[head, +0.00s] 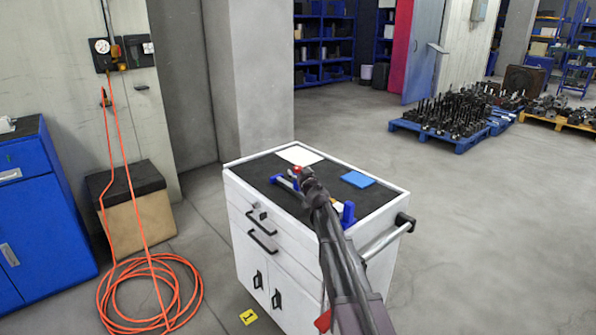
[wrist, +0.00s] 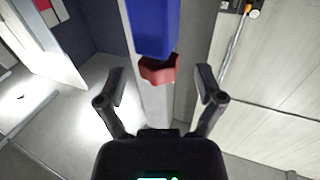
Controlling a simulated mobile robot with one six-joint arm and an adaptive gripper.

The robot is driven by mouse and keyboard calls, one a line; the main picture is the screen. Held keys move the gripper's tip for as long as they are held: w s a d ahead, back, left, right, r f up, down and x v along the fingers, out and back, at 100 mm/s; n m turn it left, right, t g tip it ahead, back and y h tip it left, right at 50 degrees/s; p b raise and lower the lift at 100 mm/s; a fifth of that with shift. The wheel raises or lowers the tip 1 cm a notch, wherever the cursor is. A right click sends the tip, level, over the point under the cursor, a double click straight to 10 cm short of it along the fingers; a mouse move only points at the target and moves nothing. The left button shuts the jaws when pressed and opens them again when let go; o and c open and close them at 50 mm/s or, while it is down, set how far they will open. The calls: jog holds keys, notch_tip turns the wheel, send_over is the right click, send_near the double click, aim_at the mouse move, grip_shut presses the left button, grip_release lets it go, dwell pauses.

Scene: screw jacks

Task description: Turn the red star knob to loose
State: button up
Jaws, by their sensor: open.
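The red star knob (wrist: 157,69) shows in the wrist view below the end of a blue part (wrist: 152,28). My gripper (wrist: 160,80) is open, with one finger on each side of the knob and a visible gap on both sides. Whether the fingers are level with the knob in depth I cannot tell. In the head view my gripper (head: 306,178) is over the cart top, next to a small spot of red (head: 297,168) that looks like the knob. The arm hides part of the blue device (head: 286,183) there.
The white cart (head: 290,255) has a dark top with a raised rim. A blue pad (head: 357,179), a white sheet (head: 300,156) and a blue block (head: 348,213) are on it. An orange hose (head: 150,295) lies coiled on the floor at the left.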

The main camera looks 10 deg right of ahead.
jog(key=s+d, duration=0.1)
jog(key=s, duration=0.9)
jog(key=shift+d, duration=0.2)
jog(key=shift+s, duration=0.15)
